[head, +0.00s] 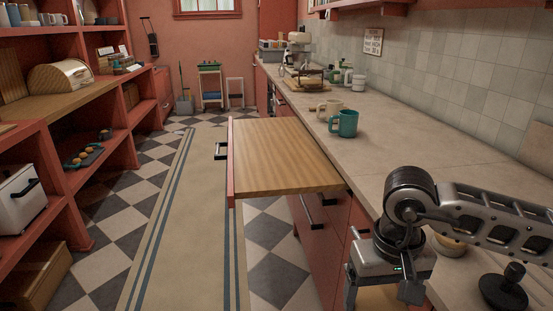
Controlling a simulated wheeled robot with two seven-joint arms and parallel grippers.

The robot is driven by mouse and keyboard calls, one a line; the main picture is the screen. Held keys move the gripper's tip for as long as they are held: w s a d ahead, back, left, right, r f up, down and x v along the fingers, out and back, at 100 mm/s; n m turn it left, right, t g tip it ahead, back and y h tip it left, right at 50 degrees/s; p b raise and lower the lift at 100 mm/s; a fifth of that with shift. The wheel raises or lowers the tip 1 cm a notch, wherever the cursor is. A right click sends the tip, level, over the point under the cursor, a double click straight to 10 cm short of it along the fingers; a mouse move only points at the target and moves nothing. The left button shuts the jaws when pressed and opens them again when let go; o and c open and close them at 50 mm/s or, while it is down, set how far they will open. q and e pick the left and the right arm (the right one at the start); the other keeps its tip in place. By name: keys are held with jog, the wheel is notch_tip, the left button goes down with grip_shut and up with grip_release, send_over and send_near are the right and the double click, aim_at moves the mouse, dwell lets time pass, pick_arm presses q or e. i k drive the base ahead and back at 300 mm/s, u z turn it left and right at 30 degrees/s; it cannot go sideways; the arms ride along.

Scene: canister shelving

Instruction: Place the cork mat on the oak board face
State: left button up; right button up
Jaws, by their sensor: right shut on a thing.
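The oak board face (280,153) is a flat wood-grained top that sticks out from the counter's left side in the middle of the head view. It is bare. My right gripper (382,291) is at the bottom right, pointing down, below and to the right of the board in the picture. Its fingers are apart around a tan piece (380,298), which looks like the cork mat. The bottom edge of the picture cuts this piece off, so its full shape is hidden. My left gripper is not in view.
A teal mug (343,123) and a cream mug (329,109) stand on the counter (400,145) beyond the board. A black knobbed object (504,290) and a partly hidden bowl (450,244) are near my right arm. Red shelves (112,150) line the left. The floor runner (175,230) is clear.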

aim_at(274, 143)
jog(key=u, duration=0.75)
jog(key=i, duration=1.25)
jog(key=u, duration=0.25)
jog(key=i, duration=1.75)
jog(key=z, duration=1.6)
jog(key=i, duration=0.7)
jog(key=z, duration=0.6)
